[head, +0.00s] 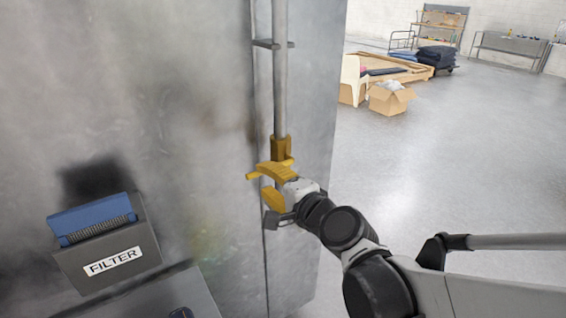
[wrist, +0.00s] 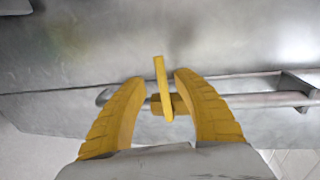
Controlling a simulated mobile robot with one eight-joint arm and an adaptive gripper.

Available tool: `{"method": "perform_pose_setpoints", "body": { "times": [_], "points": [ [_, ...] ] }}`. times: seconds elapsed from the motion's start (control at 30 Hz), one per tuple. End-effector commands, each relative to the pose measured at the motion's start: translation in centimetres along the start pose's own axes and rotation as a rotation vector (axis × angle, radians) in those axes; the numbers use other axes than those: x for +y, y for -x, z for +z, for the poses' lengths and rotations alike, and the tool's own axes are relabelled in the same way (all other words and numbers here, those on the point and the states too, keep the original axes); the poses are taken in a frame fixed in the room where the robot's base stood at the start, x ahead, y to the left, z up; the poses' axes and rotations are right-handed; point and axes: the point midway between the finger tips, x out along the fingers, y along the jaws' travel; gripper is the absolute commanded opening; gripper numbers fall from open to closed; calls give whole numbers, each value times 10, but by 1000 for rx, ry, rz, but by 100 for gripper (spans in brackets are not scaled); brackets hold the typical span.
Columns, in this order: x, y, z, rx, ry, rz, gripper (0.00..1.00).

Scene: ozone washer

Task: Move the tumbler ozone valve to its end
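The ozone valve (head: 281,148) is a yellow fitting on a vertical grey pipe at the machine's edge. In the wrist view its thin yellow lever (wrist: 161,85) stands across the pipe, slightly tilted. My gripper (head: 264,182) is at the valve, just below its body in the head view. In the wrist view my gripper (wrist: 159,78) has its two curved yellow fingers apart, one on each side of the lever. A small gap shows on both sides, with no clear contact. In the head view my fingers partly hide the lever.
The grey machine wall (head: 190,90) stands behind the valve, with a pipe bracket (head: 273,44) above. A FILTER box (head: 107,255) with a blue top is at lower left. The floor (head: 450,180) at right is open.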

Motion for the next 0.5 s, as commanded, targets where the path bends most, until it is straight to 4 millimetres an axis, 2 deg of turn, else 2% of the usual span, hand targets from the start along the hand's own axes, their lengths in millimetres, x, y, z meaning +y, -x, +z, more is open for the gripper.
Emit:
{"method": "perform_pose_setpoints", "body": {
  "times": [0.03,0.2,0.3,0.5],
  "points": [
    [0,12,0,1,-1,0,36],
    [0,44,0,1,-1,1,36],
    [1,59,0,1,0,1,36],
    [0,74,0,-1,0,1,36]
  ]
}}
